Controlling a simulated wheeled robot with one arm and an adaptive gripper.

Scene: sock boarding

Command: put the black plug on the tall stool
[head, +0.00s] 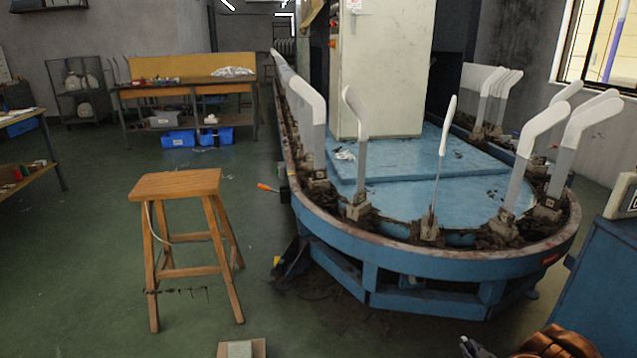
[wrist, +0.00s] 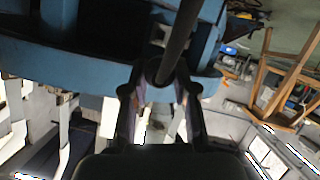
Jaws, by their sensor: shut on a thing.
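The tall stool (head: 177,186) is wooden, with a square seat and splayed legs, and stands upright on the green floor at the left in the head view. Its seat top is bare, and a pale cord hangs by one leg. In the wrist view my gripper (wrist: 160,88) is shut on a dark, round-ended thing, which I take as the black plug (wrist: 177,42). It runs as a long dark bar from between the fingers to the top edge. The wrist view shows wooden stool legs (wrist: 283,75) at the right, apart from the gripper.
A blue oval conveyor (head: 440,262) with several upright white sock forms fills the right. A workbench (head: 187,88) stands behind with blue bins (head: 212,136). An orange-handled tool (head: 267,187) shows beside the conveyor. A small block (head: 240,349) is at the bottom edge. Floor around the stool is mostly clear.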

